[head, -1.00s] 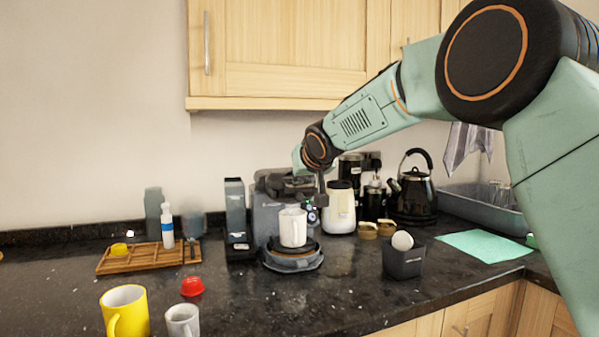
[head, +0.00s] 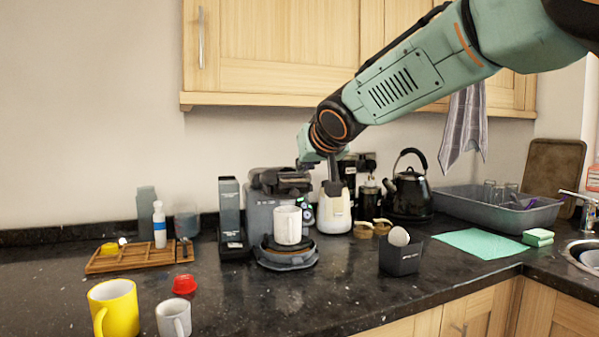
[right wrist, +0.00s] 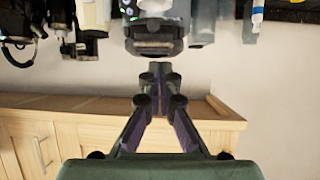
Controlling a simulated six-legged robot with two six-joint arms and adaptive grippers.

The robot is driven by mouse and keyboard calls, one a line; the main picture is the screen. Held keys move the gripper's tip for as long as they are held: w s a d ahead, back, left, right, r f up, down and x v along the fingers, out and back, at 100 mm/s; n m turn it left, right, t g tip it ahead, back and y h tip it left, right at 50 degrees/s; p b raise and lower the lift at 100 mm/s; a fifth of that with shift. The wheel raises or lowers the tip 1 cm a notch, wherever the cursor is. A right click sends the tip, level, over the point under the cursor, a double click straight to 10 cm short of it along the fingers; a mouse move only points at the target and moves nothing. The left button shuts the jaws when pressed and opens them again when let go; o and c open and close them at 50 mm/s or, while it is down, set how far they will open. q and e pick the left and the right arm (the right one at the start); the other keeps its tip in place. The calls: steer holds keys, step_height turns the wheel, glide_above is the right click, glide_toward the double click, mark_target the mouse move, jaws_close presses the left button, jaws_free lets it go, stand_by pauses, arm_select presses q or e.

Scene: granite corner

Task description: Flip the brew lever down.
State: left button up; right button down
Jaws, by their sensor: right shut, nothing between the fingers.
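The coffee machine (head: 262,214) stands on the dark counter, with a white mug (head: 288,226) on its round drip base (head: 287,259). Its dark top part (head: 280,180) shows, but I cannot pick out the brew lever for sure. Lit green buttons are on its right side. My right gripper (head: 335,180) is shut and empty, pointing down, right of the machine's top and in line with the cream canister. In the right wrist view the shut fingers (right wrist: 160,75) point toward the machine (right wrist: 154,28), apart from it in the picture. My left gripper is not in view.
A black kettle (head: 411,193) and dark jars stand right of the cream canister (head: 334,212). A dark box (head: 402,258) holds a white ball. A yellow mug (head: 113,307), grey cup (head: 173,318) and red pod (head: 184,284) are at front left. Wall cupboards (head: 290,50) hang above.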

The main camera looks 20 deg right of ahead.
steer(key=shift+s+f, duration=0.1)
steer(key=shift+s, duration=0.65)
steer(key=shift+f, duration=0.1)
